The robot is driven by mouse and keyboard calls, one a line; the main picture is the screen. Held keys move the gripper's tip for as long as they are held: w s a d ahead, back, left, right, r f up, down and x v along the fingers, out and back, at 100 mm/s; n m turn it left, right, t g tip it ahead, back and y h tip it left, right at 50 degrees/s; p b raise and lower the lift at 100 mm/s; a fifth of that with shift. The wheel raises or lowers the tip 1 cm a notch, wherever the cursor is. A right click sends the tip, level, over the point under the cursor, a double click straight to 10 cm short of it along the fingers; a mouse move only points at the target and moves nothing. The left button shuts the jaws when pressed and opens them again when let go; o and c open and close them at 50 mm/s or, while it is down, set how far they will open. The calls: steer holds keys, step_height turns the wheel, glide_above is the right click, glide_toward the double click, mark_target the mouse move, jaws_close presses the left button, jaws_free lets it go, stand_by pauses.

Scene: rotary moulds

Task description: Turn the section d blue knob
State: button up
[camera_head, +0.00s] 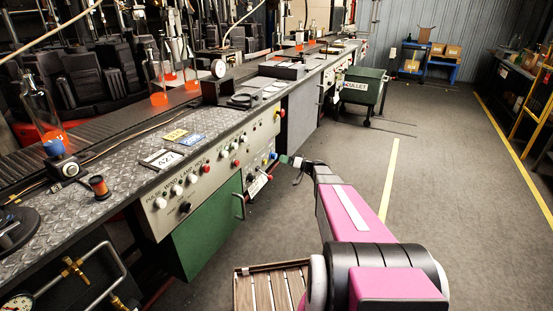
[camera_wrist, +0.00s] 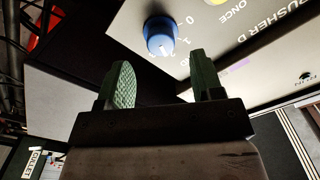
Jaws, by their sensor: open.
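A blue round knob (camera_wrist: 160,37) with a white mark sits on a pale panel (camera_wrist: 225,40) in the wrist view. The panel reads "PUSHER D" and "ONCE", with a number scale beside the knob. My gripper (camera_wrist: 160,64) is open. Its two green ridged fingers stand apart below the knob in the picture, with nothing between them. The fingertips appear apart from the knob. In the head view my gripper (camera_head: 285,159) is close to the far end of the panel, beside a small blue knob (camera_head: 272,155).
The control panel (camera_head: 215,175) carries several white, red and black controls along the machine's front. A green door with a handle (camera_head: 241,204) is below. A slatted wooden platform (camera_head: 270,288) lies by my base. A green cullet cart (camera_head: 364,88) stands farther back; the aisle floor is clear.

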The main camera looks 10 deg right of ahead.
mark_target(276, 157)
steer(key=shift+x, duration=2.7)
steer(key=shift+c, duration=0.2)
steer(key=c, duration=0.9)
